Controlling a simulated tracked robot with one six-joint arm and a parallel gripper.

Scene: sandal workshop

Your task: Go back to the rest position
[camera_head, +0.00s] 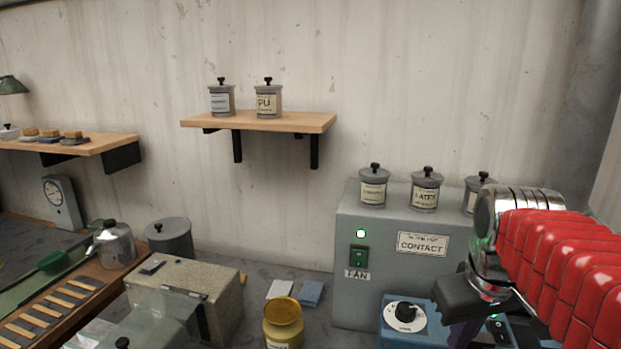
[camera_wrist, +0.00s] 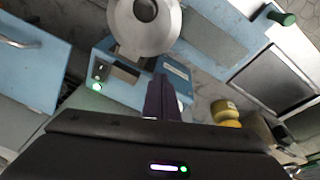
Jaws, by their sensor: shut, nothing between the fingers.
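My gripper (camera_head: 462,335) is at the lower right of the head view, in front of the grey fan cabinet and over the blue device with a dial. Its dark purple fingers are shut and empty. In the wrist view the fingers (camera_wrist: 161,98) show together at the centre, with nothing between them. They point toward the blue device (camera_wrist: 180,72) and a round grey-white part above it. My red-sleeved arm reaches in from the right edge and hides part of the cabinet and the blue device.
The grey fan cabinet (camera_head: 350,245) bears several lidded jars. A yellow jar (camera_head: 283,325) stands left of the blue device (camera_head: 387,338). A beige box (camera_head: 215,285) and a metal pot (camera_head: 114,247) are farther left. A wall shelf (camera_head: 300,122) holds two jars. Open air lies above the cabinet.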

